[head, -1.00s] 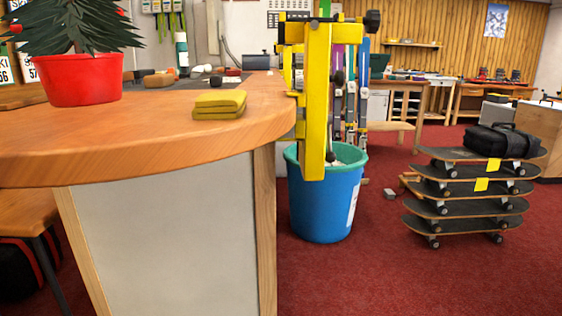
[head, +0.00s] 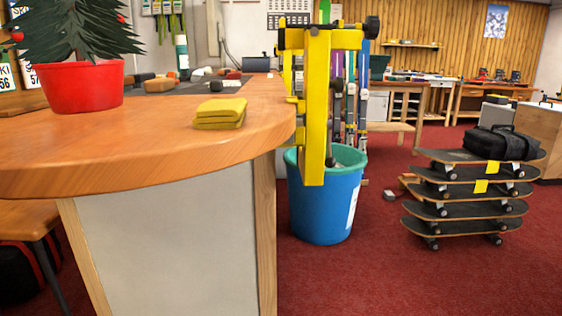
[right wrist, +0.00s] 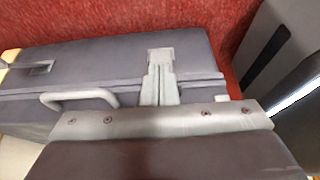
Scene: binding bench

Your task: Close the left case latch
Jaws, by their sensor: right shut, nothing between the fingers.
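A grey case (right wrist: 110,60) with a pale carry handle (right wrist: 85,99) lies in the right wrist view. One latch (right wrist: 40,68) shows on its top at the far left, beyond the handle. My right gripper (right wrist: 160,76) comes in from the bottom of that view, its slim grey fingers shut together with nothing between them. The fingertips overlap a pale latch piece (right wrist: 161,55) at the case's middle right. I cannot tell whether they touch it or whether that latch is fully down. My left gripper is not in view. Neither gripper shows in the head view.
A wooden counter (head: 130,165) fills the left, with a folded yellow cloth (head: 220,113) and a red pot (head: 82,86). A yellow clamp (head: 316,110) stands at its end above a blue bin (head: 323,205). Stacked skateboards (head: 465,195) stand right.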

